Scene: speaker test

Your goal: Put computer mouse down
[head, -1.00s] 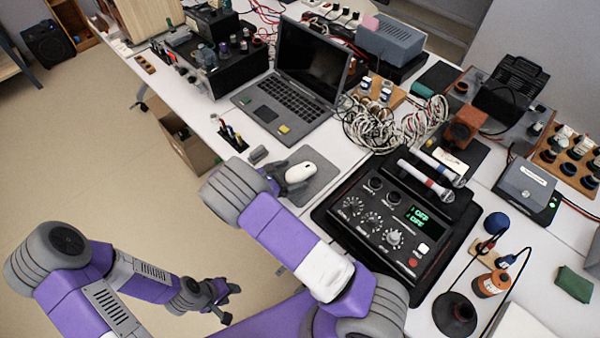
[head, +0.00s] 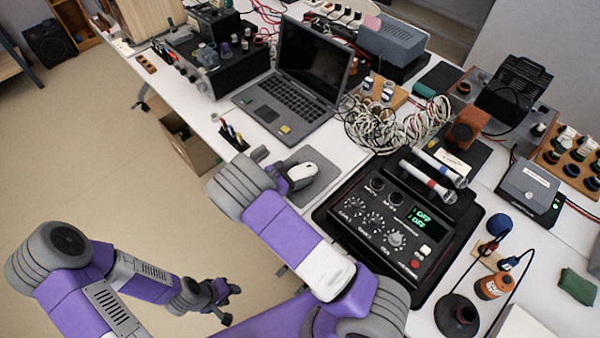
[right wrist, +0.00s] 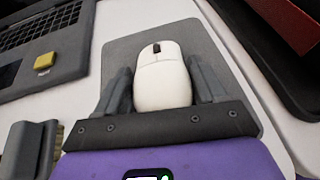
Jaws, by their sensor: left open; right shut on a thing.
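The white computer mouse (right wrist: 162,82) with a dark scroll wheel sits between the fingers of my right gripper (right wrist: 163,88), which is shut on it. In the head view the mouse (head: 301,171) shows over the grey mouse pad (head: 318,186), partly hidden by my right gripper (head: 285,178). The pad (right wrist: 112,55) lies under and around the mouse in the right wrist view. I cannot tell whether the mouse touches the pad. My left gripper (head: 228,300) is open and empty, low over the floor beside the table.
An open laptop (head: 285,95) stands behind the pad, with a yellow block (head: 285,130) on its corner. A pen holder (head: 233,138) and tangled cables (head: 385,125) are nearby.

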